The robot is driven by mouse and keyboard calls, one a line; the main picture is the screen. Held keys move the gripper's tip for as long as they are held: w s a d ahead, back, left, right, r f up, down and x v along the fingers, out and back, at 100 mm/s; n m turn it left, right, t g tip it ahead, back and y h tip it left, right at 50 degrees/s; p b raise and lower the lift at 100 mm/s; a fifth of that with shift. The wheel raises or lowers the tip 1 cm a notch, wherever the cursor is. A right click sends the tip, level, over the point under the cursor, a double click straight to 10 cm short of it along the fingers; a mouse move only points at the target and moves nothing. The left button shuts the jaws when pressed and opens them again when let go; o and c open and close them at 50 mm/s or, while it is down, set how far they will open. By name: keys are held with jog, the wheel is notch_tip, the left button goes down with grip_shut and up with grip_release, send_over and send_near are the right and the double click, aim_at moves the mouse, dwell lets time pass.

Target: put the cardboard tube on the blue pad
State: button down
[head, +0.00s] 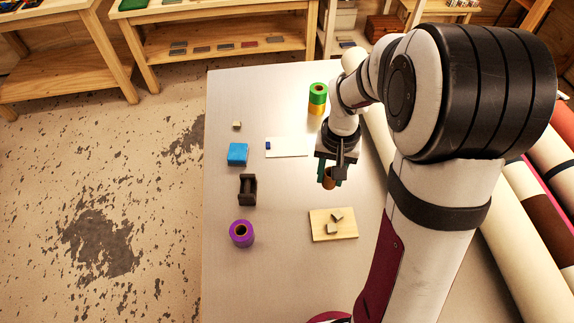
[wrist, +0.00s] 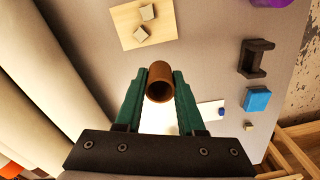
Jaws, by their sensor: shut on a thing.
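The brown cardboard tube (head: 328,179) is between the green fingers of my gripper (head: 330,175), right of the table's middle in the head view. In the wrist view the tube (wrist: 160,82) shows its open end, and the fingers of my gripper (wrist: 160,78) press on it from both sides. I cannot tell how far the tube is above the table. A blue, thick square piece (head: 238,153), which looks like the pad, lies to the left on the table with its top bare. It also shows in the wrist view (wrist: 257,99) at the right.
A white sheet (head: 288,148) with a small blue item lies between pad and gripper. A dark holder (head: 247,189) and purple roll (head: 241,233) stand nearer. A wooden board (head: 345,230) bears small blocks. Green and yellow rolls (head: 317,99) are stacked behind. The table's left edge is near the pad.

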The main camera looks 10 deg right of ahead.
jog(key=w+a+r, duration=0.2)
jog(key=w+a, duration=0.1)
jog(key=w, duration=0.6)
send_over(237, 151)
jog(key=f, duration=0.5)
jog(key=shift+d+f, duration=0.15)
jog(key=shift+d, duration=0.15)
jog(key=f, duration=0.4)
jog(key=shift+a, duration=0.25)
jog(key=shift+f, duration=0.15)
jog(key=c, duration=0.5)
grip_release()
jog(key=shift+f, duration=0.1)
